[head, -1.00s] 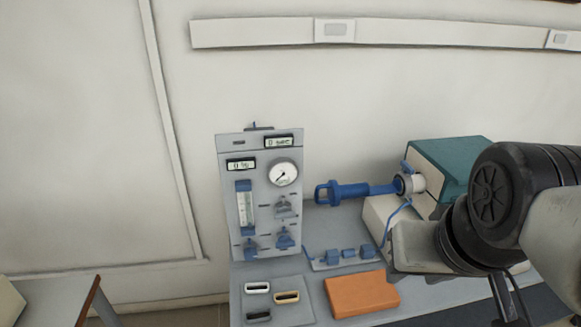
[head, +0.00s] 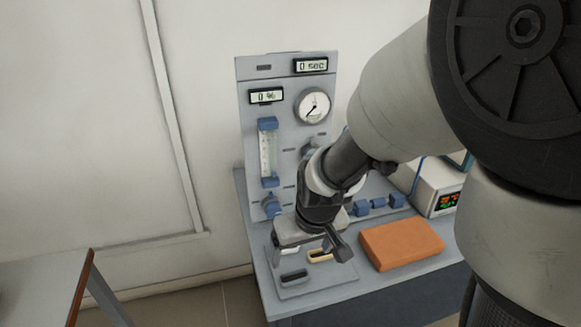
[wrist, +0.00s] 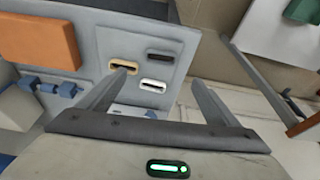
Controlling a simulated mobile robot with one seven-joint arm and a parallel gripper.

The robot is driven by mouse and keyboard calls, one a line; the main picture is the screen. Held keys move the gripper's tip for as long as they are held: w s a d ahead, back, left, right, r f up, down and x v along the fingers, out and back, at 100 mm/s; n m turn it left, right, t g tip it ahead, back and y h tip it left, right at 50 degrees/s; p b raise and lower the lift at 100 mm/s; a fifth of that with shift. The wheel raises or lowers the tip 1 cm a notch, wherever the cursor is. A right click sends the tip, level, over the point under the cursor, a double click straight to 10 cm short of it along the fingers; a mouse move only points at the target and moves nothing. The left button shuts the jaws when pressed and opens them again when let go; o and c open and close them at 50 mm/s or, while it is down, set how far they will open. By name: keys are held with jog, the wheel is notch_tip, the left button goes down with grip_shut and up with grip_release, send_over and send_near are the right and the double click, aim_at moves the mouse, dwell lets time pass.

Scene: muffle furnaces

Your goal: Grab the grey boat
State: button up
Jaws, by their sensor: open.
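The grey boat (head: 293,275) is a small dark slotted piece at the front of a flat grey plate (head: 318,283); it also shows in the wrist view (wrist: 158,56). A tan boat (wrist: 122,66) and a white boat (wrist: 154,84) lie near it on the plate. In the head view the tan boat (head: 320,256) is partly hidden and the white one is mostly behind my gripper. My gripper (head: 308,248) is open and empty above the plate. In the wrist view its fingers (wrist: 160,84) point toward the boats, with the grey boat beyond the fingertips.
An orange block (head: 402,243) lies right of the plate. The gauge panel (head: 290,110) stands upright close behind my gripper. Blue fittings (head: 378,204) and a box with a lit display (head: 448,203) are further right. Another table (head: 45,285) stands at the left across a floor gap.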

jog(key=b, duration=0.3)
send_near(293, 278)
jog(key=shift+w+d, duration=0.1)
jog(key=shift+d, duration=0.05)
jog(key=shift+b+x, duration=1.6)
jog(key=shift+x, duration=1.55)
jog(key=shift+r, duration=0.1)
jog(key=c, duration=1.1)
